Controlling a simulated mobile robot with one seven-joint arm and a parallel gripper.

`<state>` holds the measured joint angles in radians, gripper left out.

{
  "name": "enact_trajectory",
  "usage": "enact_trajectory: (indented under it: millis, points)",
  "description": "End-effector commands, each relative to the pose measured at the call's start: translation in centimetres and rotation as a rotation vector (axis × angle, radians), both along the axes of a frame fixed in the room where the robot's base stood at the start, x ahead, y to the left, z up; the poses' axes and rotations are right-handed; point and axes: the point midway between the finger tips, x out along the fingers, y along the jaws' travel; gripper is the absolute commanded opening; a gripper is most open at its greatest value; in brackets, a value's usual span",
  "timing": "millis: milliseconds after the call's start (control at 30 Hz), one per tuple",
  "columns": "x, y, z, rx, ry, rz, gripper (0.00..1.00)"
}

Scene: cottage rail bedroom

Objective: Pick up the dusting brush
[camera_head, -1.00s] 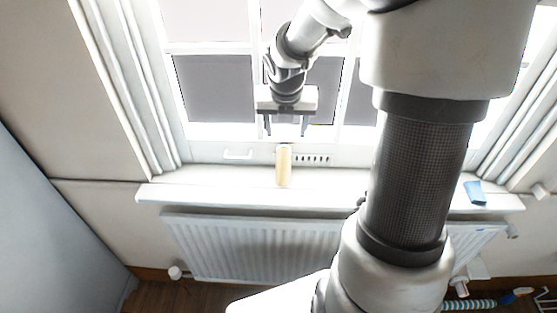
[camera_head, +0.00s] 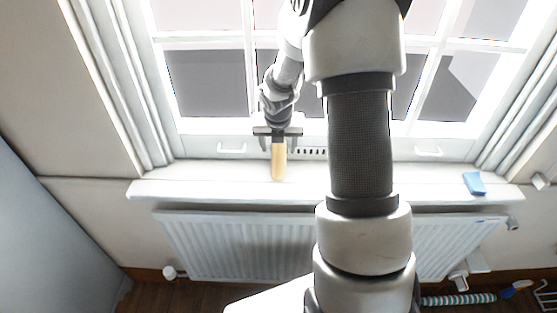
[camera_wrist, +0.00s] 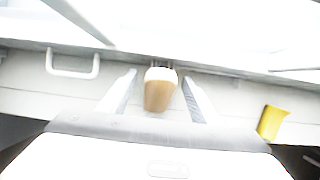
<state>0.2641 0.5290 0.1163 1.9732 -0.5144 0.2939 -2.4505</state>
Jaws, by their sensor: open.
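The dusting brush, a tan wooden-looking upright piece (camera_head: 278,163), stands on the white windowsill (camera_head: 220,185) below the window. In the wrist view the brush (camera_wrist: 159,95) shows a tan body with a pale band on top, between my two fingers. My gripper (camera_head: 277,146) is open, with one finger on each side of the brush's upper part. In the wrist view my gripper (camera_wrist: 160,92) has a visible gap on each side of the brush. Whether a finger touches it elsewhere I cannot tell.
A blue item (camera_head: 474,184) lies at the sill's right end. A yellow item (camera_wrist: 271,122) shows at right in the wrist view. The window frame with white handles (camera_head: 232,149) rises close behind. A radiator (camera_head: 260,245) is below the sill. The sill between is clear.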

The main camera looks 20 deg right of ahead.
Motion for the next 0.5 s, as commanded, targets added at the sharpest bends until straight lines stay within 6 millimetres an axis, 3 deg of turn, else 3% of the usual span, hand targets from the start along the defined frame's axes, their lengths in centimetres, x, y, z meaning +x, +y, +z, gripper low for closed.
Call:
enact_trajectory:
  millis: [300,500]
  points:
    - [0.21,-0.13,-0.49,0.0,-0.001,0.0,0.56]
    - [0.2,-0.13,-0.48,0.0,-0.001,0.0,0.22]
